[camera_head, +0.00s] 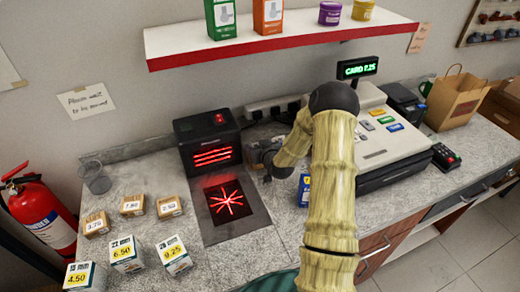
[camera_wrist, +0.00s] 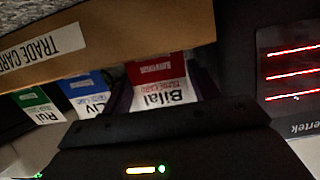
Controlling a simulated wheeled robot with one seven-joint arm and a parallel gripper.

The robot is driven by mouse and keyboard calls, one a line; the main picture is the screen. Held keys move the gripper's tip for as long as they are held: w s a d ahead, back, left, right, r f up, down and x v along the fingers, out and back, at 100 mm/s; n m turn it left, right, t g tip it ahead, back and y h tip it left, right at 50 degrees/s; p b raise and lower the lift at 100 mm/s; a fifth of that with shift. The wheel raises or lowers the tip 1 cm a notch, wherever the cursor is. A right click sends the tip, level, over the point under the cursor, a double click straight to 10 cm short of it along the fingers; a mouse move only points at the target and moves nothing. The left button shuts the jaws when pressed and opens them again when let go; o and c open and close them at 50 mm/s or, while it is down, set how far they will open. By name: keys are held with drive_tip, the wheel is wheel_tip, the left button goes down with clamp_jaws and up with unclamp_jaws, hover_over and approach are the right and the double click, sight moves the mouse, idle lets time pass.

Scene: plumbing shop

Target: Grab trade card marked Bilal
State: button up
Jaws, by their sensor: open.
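The trade card marked Bilal (camera_wrist: 165,92), white with a red band, shows in the wrist view at the edge of a brown holder (camera_wrist: 120,32) labelled TRADE CARD. My gripper (camera_wrist: 163,80) is open, with one dark finger on each side of this card; I cannot tell whether they touch it. A blue-banded card (camera_wrist: 88,90), apparently marked Liv, and a green-banded card marked Rui (camera_wrist: 38,104) are left of it. In the head view my gripper (camera_head: 268,162) is by the wall beside the black scanner, and the cards cannot be made out there.
The black scanner (camera_head: 208,140) with red lights stands left of my gripper. A cash register (camera_head: 385,140) and a blue item (camera_head: 304,190) are to the right. Small priced boxes (camera_head: 126,252) stand at the counter's left. A shelf (camera_head: 280,38) hangs above.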

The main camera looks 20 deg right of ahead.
drive_tip(key=shift+w+f, duration=0.2)
drive_tip(key=shift+w, duration=0.2)
drive_tip(key=shift+c, duration=0.4)
drive_tip(key=c, duration=0.6)
